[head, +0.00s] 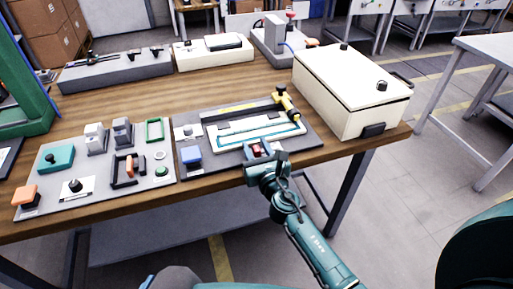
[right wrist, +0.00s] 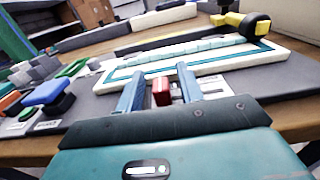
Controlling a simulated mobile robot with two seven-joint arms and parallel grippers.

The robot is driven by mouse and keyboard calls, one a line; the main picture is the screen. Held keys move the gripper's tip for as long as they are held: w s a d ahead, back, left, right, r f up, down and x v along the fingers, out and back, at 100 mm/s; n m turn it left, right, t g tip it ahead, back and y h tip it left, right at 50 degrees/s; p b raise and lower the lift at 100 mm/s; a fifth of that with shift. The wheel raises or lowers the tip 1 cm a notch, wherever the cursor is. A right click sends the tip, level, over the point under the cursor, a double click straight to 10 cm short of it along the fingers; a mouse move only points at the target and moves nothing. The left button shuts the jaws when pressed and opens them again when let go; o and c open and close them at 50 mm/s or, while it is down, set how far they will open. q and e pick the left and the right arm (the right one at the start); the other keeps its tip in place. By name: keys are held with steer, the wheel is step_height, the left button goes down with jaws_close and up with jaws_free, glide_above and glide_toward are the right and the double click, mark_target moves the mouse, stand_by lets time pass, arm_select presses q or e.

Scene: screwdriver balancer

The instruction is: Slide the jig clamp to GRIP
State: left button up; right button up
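The jig is a white frame with a teal outline (head: 222,140) on a dark grey board, also in the right wrist view (right wrist: 112,77). A small red block (right wrist: 161,91), seemingly the jig clamp's slider, sits at the jig's near side; it also shows in the head view (head: 257,149). My right gripper (head: 260,152) is at that near edge. In the right wrist view its blue fingers (right wrist: 160,88) stand apart on both sides of the red block, with gaps showing. The clamp's markings are too small to read. My left gripper is not clearly in view.
A yellow and black tool (head: 287,103) stands at the jig's right end. A cream box (head: 345,85) is to the right. A blue block (head: 191,156) is left of the jig. A grey panel (head: 60,190) with several fixtures lies further left. The table's front edge is close.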

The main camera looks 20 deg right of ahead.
mark_target(279, 143)
jaws_close()
stand_by(0.3)
steer(key=d, duration=0.6)
steer(key=shift+w+d, duration=0.1)
steer(key=shift+d, duration=0.15)
steer(key=shift+o, duration=0.4)
jaws_free()
steer(key=s+b, duration=0.1)
steer(key=s, duration=1.2)
steer(key=shift+d+b, duration=0.25)
steer(key=shift+b, duration=0.05)
